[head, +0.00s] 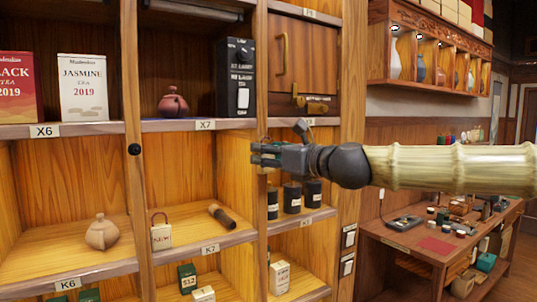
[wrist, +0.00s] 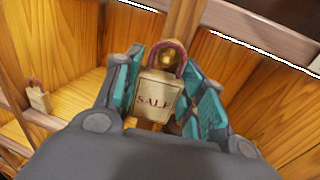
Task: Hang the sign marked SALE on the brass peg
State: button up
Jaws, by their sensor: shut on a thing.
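My gripper (head: 256,154) (wrist: 166,88) is shut on the SALE sign (wrist: 155,101), a small cream tag with dark red letters and a reddish cord loop at its top. The sign is upright between the teal fingers. The brass peg (wrist: 167,56) shows inside the loop's outline, in front of the wooden upright. I cannot tell whether the loop is around the peg or only in front of it. In the head view my gripper hides the peg and the sign's lettering.
A similar tag marked NEW (head: 161,236) stands on the K7 shelf, also in the wrist view (wrist: 38,98), beside a dark cylinder (head: 222,216). Black canisters (head: 293,197) stand right of the upright. A dark knob (head: 134,149) is on the left upright. A teapot (head: 173,102) sits above.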

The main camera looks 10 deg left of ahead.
jog(key=o, duration=1.9)
jog(key=shift+s+d, duration=0.1)
jog(key=shift+d, duration=0.05)
jog(key=shift+b+v, duration=0.45)
jog(key=shift+v, duration=2.9)
jog(key=shift+s+a+v, duration=0.1)
jog(key=shift+s+v, duration=0.05)
jog(key=shift+v, duration=0.85)
jog(key=shift+s+a+v, duration=0.1)
jog(key=shift+s+v, duration=0.05)
jog(key=shift+v, duration=0.85)
jog(key=shift+s+a+v, duration=0.1)
jog(key=shift+s+v, duration=0.1)
jog(key=shift+v, duration=0.8)
jog(key=shift+f, duration=0.15)
